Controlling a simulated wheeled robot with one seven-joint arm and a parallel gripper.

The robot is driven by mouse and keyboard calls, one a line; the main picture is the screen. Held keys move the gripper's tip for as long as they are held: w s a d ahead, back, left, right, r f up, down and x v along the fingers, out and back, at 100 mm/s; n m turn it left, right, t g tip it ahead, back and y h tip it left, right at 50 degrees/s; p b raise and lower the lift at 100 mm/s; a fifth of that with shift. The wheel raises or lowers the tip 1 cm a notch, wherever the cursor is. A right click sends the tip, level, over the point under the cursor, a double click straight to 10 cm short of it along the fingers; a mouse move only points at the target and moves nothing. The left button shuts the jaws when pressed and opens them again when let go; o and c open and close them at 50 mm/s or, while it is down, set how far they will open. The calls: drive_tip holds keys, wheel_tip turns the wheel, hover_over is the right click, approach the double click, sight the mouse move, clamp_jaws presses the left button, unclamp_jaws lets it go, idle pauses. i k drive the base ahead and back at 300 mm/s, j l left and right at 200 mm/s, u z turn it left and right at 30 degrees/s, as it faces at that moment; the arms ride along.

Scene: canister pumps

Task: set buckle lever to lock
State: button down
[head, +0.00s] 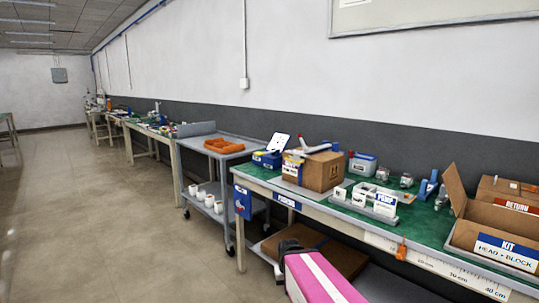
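I cannot make out a buckle lever for certain in the head view. On the green bench top, a cardboard box (322,171) carries a grey and red-tipped handled item (313,148) on top. A small blue upright piece (428,185) stands farther right, beside a small grey metal part (441,197). Any of the small parts is too small to read as locked or unlocked. My gripper's fingers do not show. A pink and white block with a dark end, perhaps part of my arm, shows low in the picture, below the bench edge.
A grey cart (226,150) holds an orange tray (224,145). Floor (100,220) at left is clear.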

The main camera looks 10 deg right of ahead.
sight(305, 149)
drive_tip(key=i+j+z, duration=0.1)
drive_tip(key=z, duration=0.35)
drive_tip(key=j+z, duration=0.25)
drive_tip(key=z, duration=0.15)
drive_tip(key=i+j+z, duration=0.15)
drive_tip(key=j+z, duration=0.35)
drive_tip(key=j, duration=1.05)
drive_tip(key=k+j+z, duration=0.1)
drive_tip(key=j+z, duration=0.35)
drive_tip(key=j, duration=1.05)
drive_tip(key=k+j, duration=0.2)
